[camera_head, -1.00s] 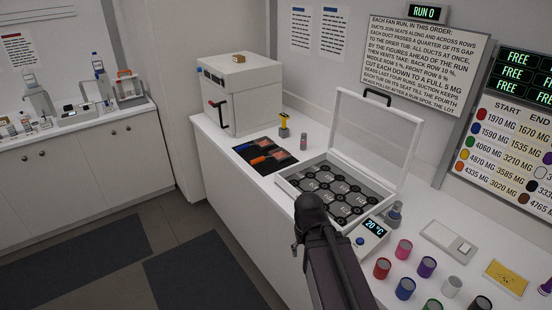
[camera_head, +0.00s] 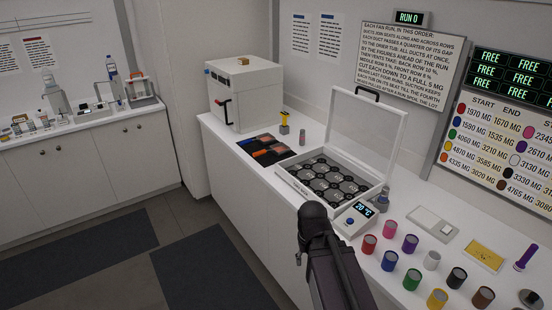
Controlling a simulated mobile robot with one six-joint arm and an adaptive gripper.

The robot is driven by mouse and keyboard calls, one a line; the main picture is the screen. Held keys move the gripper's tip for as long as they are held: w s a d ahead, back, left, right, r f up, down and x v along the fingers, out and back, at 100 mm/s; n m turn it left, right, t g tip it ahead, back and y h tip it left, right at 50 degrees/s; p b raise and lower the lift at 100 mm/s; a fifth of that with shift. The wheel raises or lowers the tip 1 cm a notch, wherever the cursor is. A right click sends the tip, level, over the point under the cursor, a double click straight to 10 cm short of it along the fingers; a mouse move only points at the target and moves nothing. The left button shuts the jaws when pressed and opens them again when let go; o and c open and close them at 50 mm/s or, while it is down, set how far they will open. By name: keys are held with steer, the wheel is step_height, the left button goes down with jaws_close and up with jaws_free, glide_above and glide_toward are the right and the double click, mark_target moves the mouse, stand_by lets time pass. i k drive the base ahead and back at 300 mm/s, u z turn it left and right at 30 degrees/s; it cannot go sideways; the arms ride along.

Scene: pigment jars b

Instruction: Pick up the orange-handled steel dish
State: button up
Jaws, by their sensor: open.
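Orange pieces (camera_head: 271,153) lie on a dark mat (camera_head: 245,151) on the white counter, in front of the white box oven. They are small here, and I cannot tell whether one is the handle of the steel dish. A blue piece lies on the same mat. A round metallic item (camera_head: 531,298) sits at the lower right edge, with no orange handle visible on it. My dark arm rises from the bottom centre, in front of the counter edge. Its rounded end looks like a joint, and no gripper fingers show.
An open-lidded case (camera_head: 330,185) with round black seats stands right of the mat. A 20 °C display unit (camera_head: 357,217) and several coloured jars (camera_head: 411,243) stand nearer. The white oven (camera_head: 243,95) is behind the mat. An orange-handled carrier (camera_head: 142,86) stands on the left counter. Floor is open at left.

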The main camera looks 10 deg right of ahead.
mark_target(281, 150)
steer(key=k, duration=0.2)
steer(key=u, duration=0.65)
steer(key=i, duration=1.7)
steer(key=z, duration=0.6)
steer(key=i, duration=0.4)
steer(key=z, duration=0.25)
